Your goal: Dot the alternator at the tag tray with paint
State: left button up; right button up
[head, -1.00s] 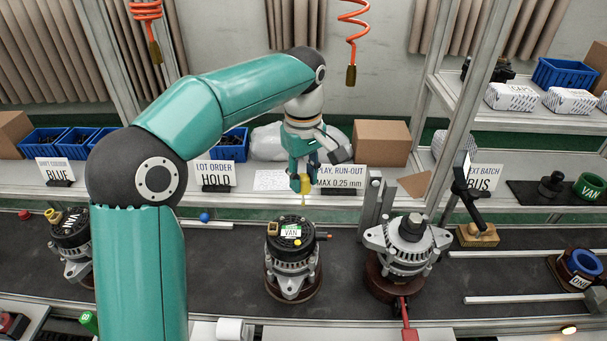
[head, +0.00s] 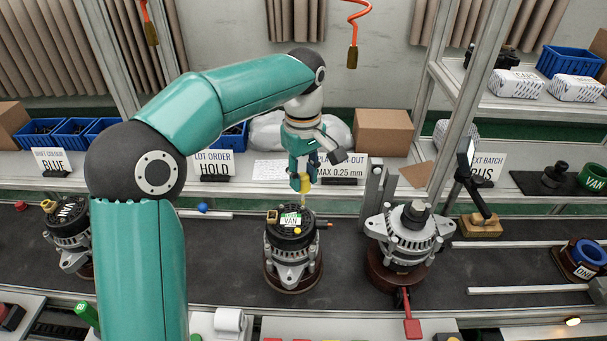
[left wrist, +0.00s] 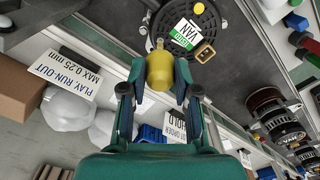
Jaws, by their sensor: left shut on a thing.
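My left gripper (head: 301,178) is shut on a yellow paint marker (left wrist: 160,70), its thin tip pointing down. The tip is close above the top of the middle alternator (head: 292,255); I cannot tell whether it touches. This alternator stands upright on a brown base on the dark belt. Its black top carries a green and white VAN tag, a brass buckle-like piece and a yellow round spot near the tag. In the left wrist view its top (left wrist: 183,45) lies just beyond the marker. The tag tray cannot be made out for certain. My right gripper is out of view.
Another alternator (head: 408,240) stands to the right, beside a grey upright block. A third alternator (head: 72,240) stands at the left, partly behind my arm. A phone-like stand (head: 475,195) rises farther right. Coloured pieces show at the bottom edge, cut off.

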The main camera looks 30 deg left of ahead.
pick_arm(q)
jog(key=shift+r+p, duration=0.1)
jog(key=shift+p, duration=0.3)
dwell(0.9)
jog(key=shift+f+b, duration=0.35)
jog(key=shift+f, duration=0.2)
dwell(0.6)
jog(key=shift+s, duration=0.1)
dwell(1.4)
jog(key=shift+r, duration=0.1)
notch_tip(320, 180, up, 5)
jog(key=p, duration=0.5)
